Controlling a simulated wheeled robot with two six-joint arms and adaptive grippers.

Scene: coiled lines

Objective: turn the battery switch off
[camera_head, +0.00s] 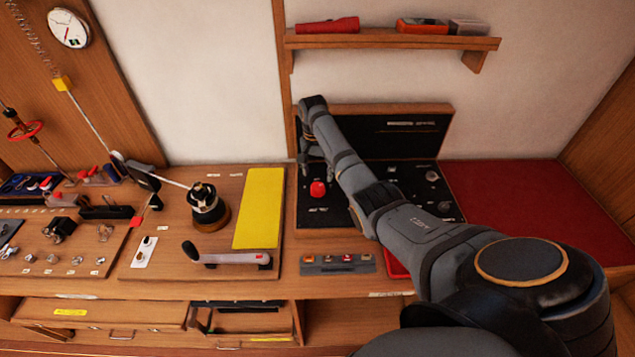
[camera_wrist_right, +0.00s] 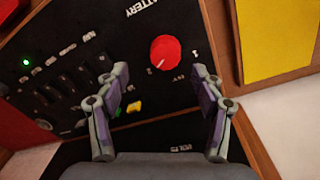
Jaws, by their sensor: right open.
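The battery switch is a red round knob (camera_head: 318,189) on the black panel (camera_head: 398,143) in the middle of the head view. In the right wrist view the red knob (camera_wrist_right: 165,53) shows a pale pointer line, with a "BATTERY" label near it. My right gripper (camera_wrist_right: 160,95) is open and empty, its two fingers on either side of the knob in the picture but apart from it. In the head view the right gripper (camera_head: 308,165) is small and partly hidden by my arm, just above the knob. My left gripper is not in view.
A green light (camera_wrist_right: 26,62) glows on the panel beside rows of switches. A yellow sheet (camera_head: 259,208) and a winch (camera_head: 207,208) are left of the panel. A shelf (camera_head: 390,41) hangs above. A red cushion (camera_head: 520,205) lies right.

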